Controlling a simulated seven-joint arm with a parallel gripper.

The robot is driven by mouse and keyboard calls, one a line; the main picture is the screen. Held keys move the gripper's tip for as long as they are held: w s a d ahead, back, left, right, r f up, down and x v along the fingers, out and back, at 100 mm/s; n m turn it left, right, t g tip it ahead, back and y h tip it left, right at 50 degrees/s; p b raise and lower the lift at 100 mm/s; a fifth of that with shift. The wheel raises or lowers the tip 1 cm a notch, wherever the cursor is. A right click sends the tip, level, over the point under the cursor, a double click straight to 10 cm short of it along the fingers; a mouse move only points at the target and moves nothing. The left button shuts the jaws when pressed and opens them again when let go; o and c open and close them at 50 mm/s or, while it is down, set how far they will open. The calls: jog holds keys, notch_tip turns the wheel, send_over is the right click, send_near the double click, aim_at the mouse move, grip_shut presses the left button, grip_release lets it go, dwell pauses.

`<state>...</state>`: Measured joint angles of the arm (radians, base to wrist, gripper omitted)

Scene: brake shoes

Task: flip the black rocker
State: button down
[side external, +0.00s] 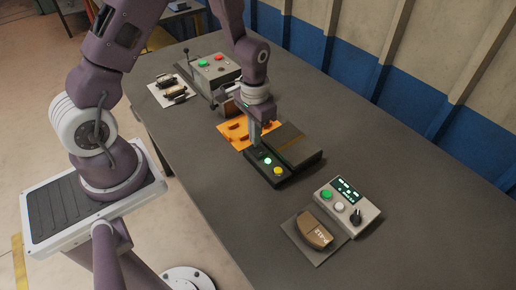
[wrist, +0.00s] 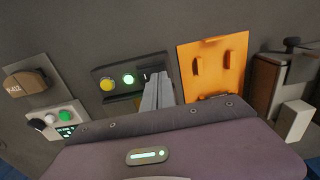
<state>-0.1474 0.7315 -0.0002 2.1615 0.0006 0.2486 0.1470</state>
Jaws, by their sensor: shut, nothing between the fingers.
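A black control box (side external: 296,163) stands mid-table with a lit green button and a yellow button on its front panel. In the wrist view the same panel (wrist: 116,72) shows the yellow button (wrist: 106,84), the green button (wrist: 128,79) and a small dark rocker (wrist: 146,75) to their right. My gripper (wrist: 157,78) is shut and empty, its tips over the rocker end of the panel and partly covering it. In the side view my gripper (side external: 254,142) points down at the panel's left end. Contact with the rocker and its tilt cannot be told.
An orange plate (side external: 236,134) with raised parts lies close beside the box. A grey box (side external: 214,72) with green and red buttons stands farther back. A grey control box (side external: 346,205) and a brown brake shoe (side external: 316,232) on a plate are in front. The table's right side is clear.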

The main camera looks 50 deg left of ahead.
jog(key=shift+f, duration=0.95)
dwell(0.8)
jog(key=shift+r, duration=3.55)
notch_tip(320, 180, up, 6)
jog(key=t, duration=0.1)
send_over(254, 150)
jog(key=s+d+r+t, duration=0.2)
jog(key=s+r, duration=0.3)
jog(key=r, duration=0.5)
jog(key=s+d+r+t, duration=0.1)
jog(key=s+r, duration=0.2)
jog(key=s, duration=0.3)
jog(key=s+d+r+t, duration=0.1)
jog(key=s+r, duration=0.2)
jog(key=s, duration=0.3)
jog(key=shift+s+t, duration=0.3)
jog(key=shift+s, duration=0.1)
